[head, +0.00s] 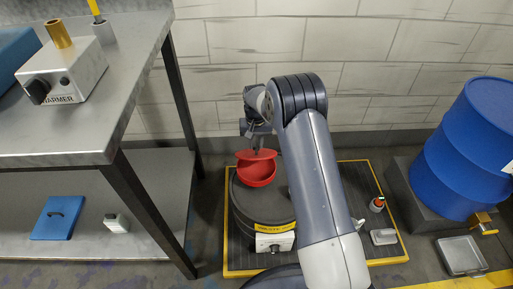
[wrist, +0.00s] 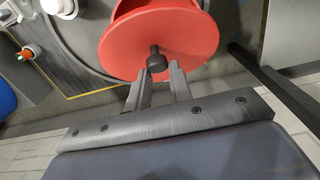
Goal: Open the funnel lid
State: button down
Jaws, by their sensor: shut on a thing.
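The red funnel (head: 257,178) sits on top of a round dark drum-shaped machine (head: 250,210) in the head view. Its red lid (wrist: 170,30) is a round disc with a black knob (wrist: 154,54), facing my wrist camera. The lid looks tilted up from the funnel, whose rim (wrist: 122,8) shows partly behind it at the top of the wrist view. My gripper (wrist: 158,74) is shut on the knob, with one finger on each side. In the head view my gripper (head: 254,146) is at the back edge of the funnel, partly hidden by my arm.
A steel table (head: 80,135) with a warmer box (head: 62,72) stands at the left. A blue barrel (head: 470,145) is at the right, with a metal tray (head: 461,255) in front. A tiled wall is close behind.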

jog(key=w, duration=0.1)
jog(key=w+r+p, duration=0.1)
jog(key=w, duration=0.2)
jog(key=shift+w+d+r+p, duration=0.1)
jog(key=shift+w+r+p, duration=0.15)
jog(key=shift+r+p, duration=0.05)
jog(key=c, duration=2.1)
grip_release()
jog(key=shift+w+f, duration=0.15)
jog(key=o, duration=0.8)
jog(key=shift+o, duration=0.2)
notch_tip(320, 180, up, 11)
jog(key=p, duration=0.2)
